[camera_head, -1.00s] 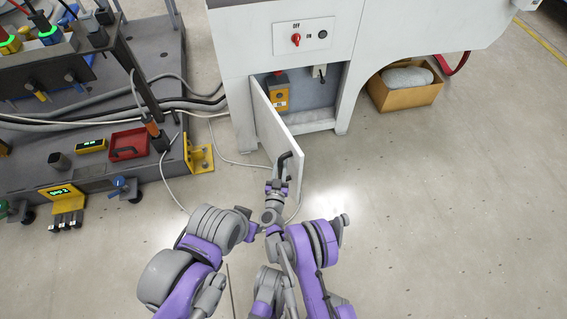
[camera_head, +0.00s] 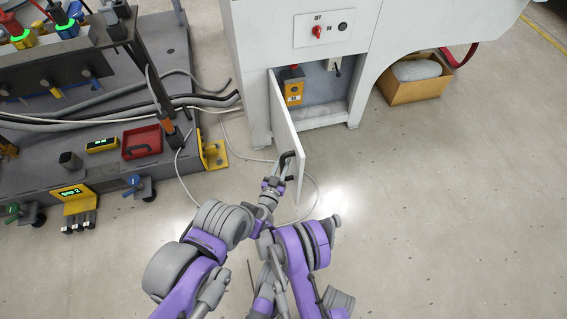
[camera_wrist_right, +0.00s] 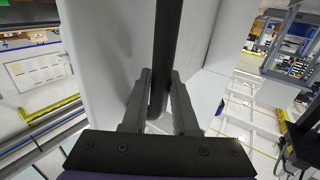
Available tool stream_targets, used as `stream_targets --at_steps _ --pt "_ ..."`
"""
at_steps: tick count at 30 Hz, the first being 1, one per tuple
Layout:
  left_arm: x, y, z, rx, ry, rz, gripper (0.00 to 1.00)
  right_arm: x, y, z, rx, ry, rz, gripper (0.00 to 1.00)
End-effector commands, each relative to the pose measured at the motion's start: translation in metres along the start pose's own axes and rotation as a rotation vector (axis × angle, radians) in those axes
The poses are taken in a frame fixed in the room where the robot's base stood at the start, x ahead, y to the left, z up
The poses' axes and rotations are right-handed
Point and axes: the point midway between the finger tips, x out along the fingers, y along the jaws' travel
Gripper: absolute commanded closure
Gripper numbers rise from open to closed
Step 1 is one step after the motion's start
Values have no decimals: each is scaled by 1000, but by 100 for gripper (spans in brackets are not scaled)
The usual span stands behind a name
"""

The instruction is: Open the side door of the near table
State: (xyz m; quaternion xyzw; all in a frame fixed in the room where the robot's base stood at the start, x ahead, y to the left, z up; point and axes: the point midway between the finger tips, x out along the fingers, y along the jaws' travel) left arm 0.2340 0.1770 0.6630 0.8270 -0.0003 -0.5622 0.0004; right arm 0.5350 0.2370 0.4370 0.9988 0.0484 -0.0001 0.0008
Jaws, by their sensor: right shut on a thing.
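The side door (camera_head: 287,125) is a white panel on the white machine table. It stands swung out from the cabinet opening, towards me. A dark bar handle (camera_head: 287,158) is on its outer part. My right gripper (camera_head: 275,181) is at the handle. In the right wrist view, its two fingers (camera_wrist_right: 159,108) are shut around the dark handle bar (camera_wrist_right: 167,45), with the white door panel (camera_wrist_right: 105,50) behind. I cannot make out my left gripper in the head view.
Inside the opening is a yellow-orange box (camera_head: 293,92). A control panel with a red knob (camera_head: 317,32) is above. A cardboard box (camera_head: 412,80) stands under the table at right. A dark fixture platform (camera_head: 110,170) and cables are at left. The floor (camera_head: 450,200) at right is clear.

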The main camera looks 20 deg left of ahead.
Motion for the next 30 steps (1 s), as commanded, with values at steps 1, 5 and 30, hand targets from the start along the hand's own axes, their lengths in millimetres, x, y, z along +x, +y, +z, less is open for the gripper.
stream_targets --at_steps 1,5,30 --pt "0 0 0 0 0 0 57 -1 1 1 2 0 5 100" --pt "0 0 0 0 0 0 57 -1 1 1 2 -1 7 100" --pt "1 0 0 0 0 0 57 0 0 0 1 0 4 48"
